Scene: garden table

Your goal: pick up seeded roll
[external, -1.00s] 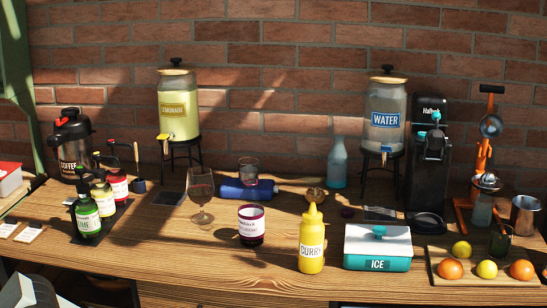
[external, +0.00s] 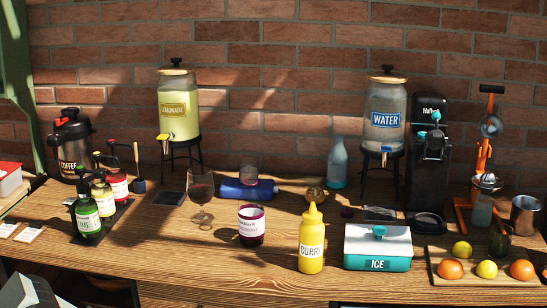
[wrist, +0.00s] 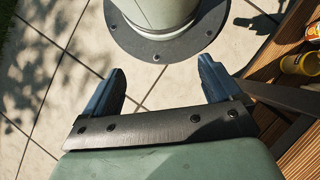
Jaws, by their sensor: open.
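A small round brown item (external: 316,194), which looks like the seeded roll, lies on the wooden table just behind the yellow curry bottle (external: 312,247). The bottle's nozzle partly covers it, and its seeds are too small to make out. My gripper (wrist: 162,76) shows in the wrist view with its two dark fingers wide apart and nothing between them. It is over pale paving, away from the roll. The roll cannot be made out in the wrist view.
The lemonade (external: 178,105) and water (external: 385,115) dispensers stand behind.

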